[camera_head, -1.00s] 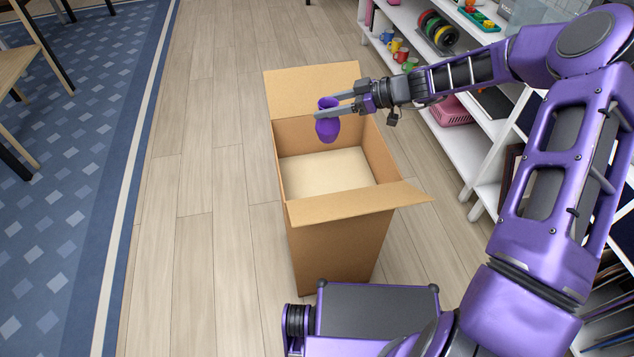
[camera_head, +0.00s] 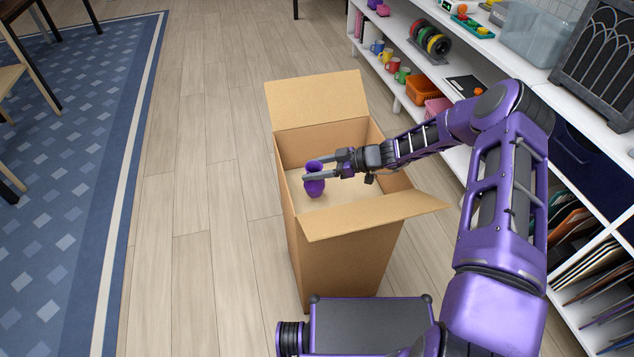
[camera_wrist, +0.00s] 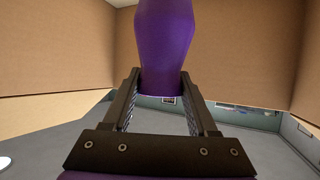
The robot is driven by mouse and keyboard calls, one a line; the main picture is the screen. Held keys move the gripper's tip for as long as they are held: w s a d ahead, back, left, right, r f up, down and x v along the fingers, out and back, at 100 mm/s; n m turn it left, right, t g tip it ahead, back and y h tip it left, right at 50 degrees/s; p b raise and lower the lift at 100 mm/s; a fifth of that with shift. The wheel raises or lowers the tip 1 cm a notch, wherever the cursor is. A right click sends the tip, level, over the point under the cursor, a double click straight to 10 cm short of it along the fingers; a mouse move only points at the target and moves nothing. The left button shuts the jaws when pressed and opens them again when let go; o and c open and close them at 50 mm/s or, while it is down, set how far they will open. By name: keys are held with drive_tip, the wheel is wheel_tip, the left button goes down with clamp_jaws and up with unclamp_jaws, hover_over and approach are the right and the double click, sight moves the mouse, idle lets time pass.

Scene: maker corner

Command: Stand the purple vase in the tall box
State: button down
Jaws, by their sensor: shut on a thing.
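The purple vase (camera_head: 315,187) is upright in my gripper (camera_head: 318,172), inside the walls of the tall cardboard box (camera_head: 345,258). My gripper is shut on the vase near its narrow upper part. In the wrist view the vase (camera_wrist: 167,45) hangs between the two dark fingers (camera_wrist: 160,92), with box cardboard on both sides. The box is open at the top, its flaps folded outward. A pale inner floor shows below the vase. I cannot tell whether the vase's base touches that floor.
A white shelf unit (camera_head: 440,125) with mugs, spools and bins stands along the right. A blue patterned rug (camera_head: 75,200) lies at the left. The wooden floor (camera_head: 205,160) left of the box is clear. The box's near flap (camera_head: 375,214) sticks out to the right, below my arm.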

wheel_tip(320, 180, down, 4)
drive_tip(key=shift+f, duration=0.15)
drive_tip(key=shift+c, duration=1)
unclamp_jaws()
drive_tip(key=v, duration=0.7)
drive_tip(key=shift+d, duration=0.25)
drive_tip(key=shift+r, duration=0.2)
